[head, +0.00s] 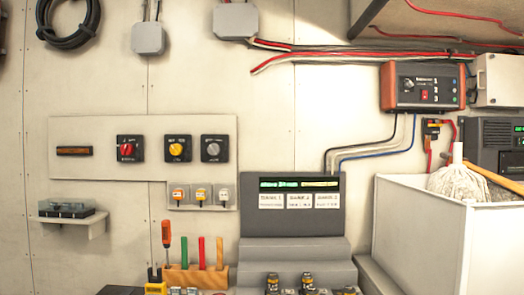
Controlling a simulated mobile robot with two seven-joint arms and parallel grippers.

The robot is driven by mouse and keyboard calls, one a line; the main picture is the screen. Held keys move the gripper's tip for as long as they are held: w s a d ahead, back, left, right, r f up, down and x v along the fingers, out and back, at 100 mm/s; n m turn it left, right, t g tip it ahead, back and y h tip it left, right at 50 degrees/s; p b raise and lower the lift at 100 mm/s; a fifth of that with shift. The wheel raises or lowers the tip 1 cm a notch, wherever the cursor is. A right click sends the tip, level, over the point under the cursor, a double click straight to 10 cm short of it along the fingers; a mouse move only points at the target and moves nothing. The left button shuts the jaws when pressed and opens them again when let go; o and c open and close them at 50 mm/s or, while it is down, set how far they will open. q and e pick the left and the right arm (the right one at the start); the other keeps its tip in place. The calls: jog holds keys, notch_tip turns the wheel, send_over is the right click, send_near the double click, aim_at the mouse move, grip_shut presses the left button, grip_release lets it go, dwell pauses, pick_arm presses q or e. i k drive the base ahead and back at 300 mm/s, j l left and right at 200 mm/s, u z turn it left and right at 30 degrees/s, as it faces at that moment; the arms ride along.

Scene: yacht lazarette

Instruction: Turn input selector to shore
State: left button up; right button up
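Three square black rotary switches sit in a row on a pale wall panel (99,165) in the head view. The left one has a red knob (126,149), the middle one a yellow knob (176,149), the right one a grey knob (212,149). Their labels are too small to read, so I cannot tell which is the input selector or where each points. A black and orange unit (422,87) at the upper right also carries a small knob (409,84) with unreadable marks. Neither of my grippers is in view.
Below the switches are three small breakers (201,195). A wooden rack (195,277) holds a screwdriver and colored tools. A grey stepped stand (292,222) with a lit display is at center. A white bin (420,220) with a mop (457,178) stands at right. The wall before the switches is clear.

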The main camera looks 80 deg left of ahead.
aim_at(214, 149)
jog(key=u, duration=2.95)
